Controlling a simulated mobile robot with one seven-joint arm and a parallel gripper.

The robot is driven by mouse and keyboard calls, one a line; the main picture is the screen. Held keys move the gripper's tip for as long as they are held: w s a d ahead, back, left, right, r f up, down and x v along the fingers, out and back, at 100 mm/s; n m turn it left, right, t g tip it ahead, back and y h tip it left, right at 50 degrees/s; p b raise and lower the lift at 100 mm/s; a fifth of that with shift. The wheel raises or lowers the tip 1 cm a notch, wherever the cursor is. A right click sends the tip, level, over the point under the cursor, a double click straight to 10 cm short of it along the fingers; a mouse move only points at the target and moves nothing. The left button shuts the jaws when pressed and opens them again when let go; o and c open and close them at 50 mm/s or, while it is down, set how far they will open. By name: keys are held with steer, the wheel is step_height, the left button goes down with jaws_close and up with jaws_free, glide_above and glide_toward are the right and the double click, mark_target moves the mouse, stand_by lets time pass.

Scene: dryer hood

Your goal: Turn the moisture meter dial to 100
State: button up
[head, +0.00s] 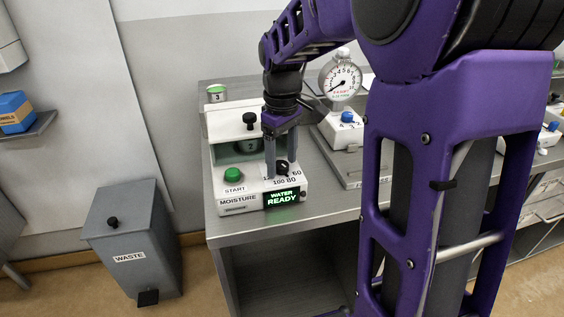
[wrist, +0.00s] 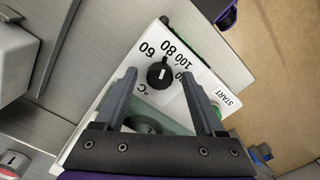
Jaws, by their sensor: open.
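The moisture meter (head: 237,199) is a white box on the bench with a green display reading "WATER READY". Its black dial (wrist: 160,75) has a white mark, with 60, 80 and 100 printed around it. The mark's exact setting is too small to read. My gripper (wrist: 159,78) points down over the meter with its fingers open, one on each side of the dial and apart from it. In the head view the dial (head: 283,168) is partly hidden by my gripper (head: 281,167).
A green START button (head: 233,174) sits left of the dial, and a black knob (head: 250,121) stands on the lid behind. A round gauge (head: 341,80) on a stand is to the right. A grey waste bin (head: 132,238) stands on the floor at the left.

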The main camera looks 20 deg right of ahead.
steer(key=shift+f, duration=0.25)
jaws_close()
steer(key=shift+r+m, duration=0.1)
steer(key=shift+m, duration=0.2)
steer(key=m+p, duration=0.2)
steer(key=m, duration=0.1)
steer(key=shift+m, duration=0.3)
steer(key=shift+a+m+p, duration=0.1)
steer(key=shift+m+p, duration=0.65)
steer(key=shift+m, duration=1.45)
